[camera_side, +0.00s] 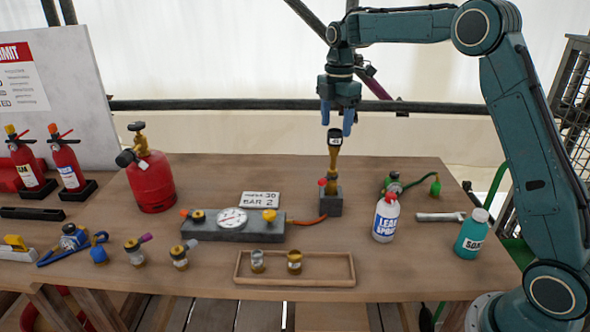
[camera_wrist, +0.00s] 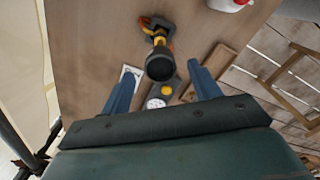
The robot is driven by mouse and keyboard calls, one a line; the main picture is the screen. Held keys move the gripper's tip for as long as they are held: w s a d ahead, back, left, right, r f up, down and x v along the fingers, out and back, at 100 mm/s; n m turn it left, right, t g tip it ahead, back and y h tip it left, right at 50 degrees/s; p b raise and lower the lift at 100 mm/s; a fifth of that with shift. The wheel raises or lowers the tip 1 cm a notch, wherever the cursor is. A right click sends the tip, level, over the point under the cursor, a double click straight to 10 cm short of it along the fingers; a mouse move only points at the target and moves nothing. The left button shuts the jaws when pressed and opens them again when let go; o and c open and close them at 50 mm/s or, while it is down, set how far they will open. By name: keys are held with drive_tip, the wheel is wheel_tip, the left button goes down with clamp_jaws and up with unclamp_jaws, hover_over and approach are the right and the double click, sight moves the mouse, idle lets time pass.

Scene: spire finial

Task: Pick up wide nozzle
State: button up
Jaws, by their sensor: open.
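A brass torch tube (camera_side: 334,160) stands upright in a grey block (camera_side: 330,203) with a dark, wide round nozzle (camera_side: 334,136) on top. In the wrist view this dark round top (camera_wrist: 160,67) shows between my fingers. My gripper (camera_side: 338,122) is open, pointing down just above it. In the wrist view, my gripper (camera_wrist: 164,66) has its blue fingers apart on both sides; contact is not clear. Two short nozzles, one silvery (camera_side: 257,262) and one brass (camera_side: 294,262), stand in a wooden tray (camera_side: 325,283). I cannot tell by label which is the wide nozzle.
A gauge block (camera_side: 250,234) with an orange hose lies left of the stand. A leak spray bottle (camera_side: 386,218) and teal bottle (camera_side: 472,235) stand at right. A red gas cylinder (camera_side: 152,183) stands at left.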

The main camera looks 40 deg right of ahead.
sight(336, 131)
drive_tip(key=shift+f, duration=1.75)
drive_tip(key=c, duration=1.2)
drive_tip(key=shift+r, duration=0.15)
wheel_tip(336, 131, up, 20)
drive_tip(key=shift+f, duration=0.2)
